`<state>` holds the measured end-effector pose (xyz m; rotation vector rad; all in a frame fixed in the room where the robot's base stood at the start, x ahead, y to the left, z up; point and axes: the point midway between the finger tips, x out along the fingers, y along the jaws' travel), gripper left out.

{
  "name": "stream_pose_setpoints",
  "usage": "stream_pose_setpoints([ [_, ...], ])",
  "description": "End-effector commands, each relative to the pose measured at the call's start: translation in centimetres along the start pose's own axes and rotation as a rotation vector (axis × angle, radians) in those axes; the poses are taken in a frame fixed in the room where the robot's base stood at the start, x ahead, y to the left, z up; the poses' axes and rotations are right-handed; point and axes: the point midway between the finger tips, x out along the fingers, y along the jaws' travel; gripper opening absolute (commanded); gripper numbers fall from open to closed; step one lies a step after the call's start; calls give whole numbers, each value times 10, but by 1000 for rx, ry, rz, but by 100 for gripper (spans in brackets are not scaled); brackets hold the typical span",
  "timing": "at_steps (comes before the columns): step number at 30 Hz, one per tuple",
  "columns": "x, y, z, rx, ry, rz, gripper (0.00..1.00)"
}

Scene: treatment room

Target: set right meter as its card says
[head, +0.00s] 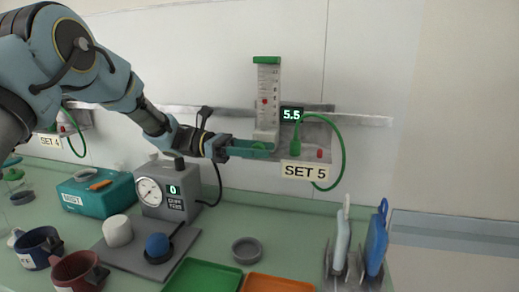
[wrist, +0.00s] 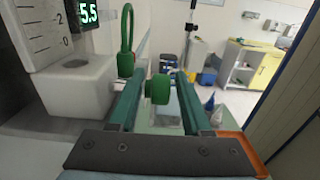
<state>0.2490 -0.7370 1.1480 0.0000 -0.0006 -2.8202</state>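In the wrist view the display (wrist: 88,11) also reads 5.5, beside the meter's pale base (wrist: 75,85). A green knob (wrist: 158,88) stands between the fingers of my gripper (wrist: 160,80), which look open with a gap on the right side. In the head view my gripper (head: 272,149) is at the meter's base, and its fingers largely hide the knob.
A green hose (head: 343,150) loops from the fitting right of the meter. A left meter has a SET 4 card (head: 50,142).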

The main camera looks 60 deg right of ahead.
Motion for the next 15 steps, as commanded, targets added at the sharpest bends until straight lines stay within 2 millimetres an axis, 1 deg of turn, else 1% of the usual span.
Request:
stream_pose_setpoints([
  [1, 0, 0, 0, 0, 0, 0, 42],
  [2, 0, 0, 0, 0, 0, 0, 38],
  [12, 0, -1, 0, -1, 0, -3, 0],
  [15, 0, -1, 0, -2, 0, -4, 0],
])
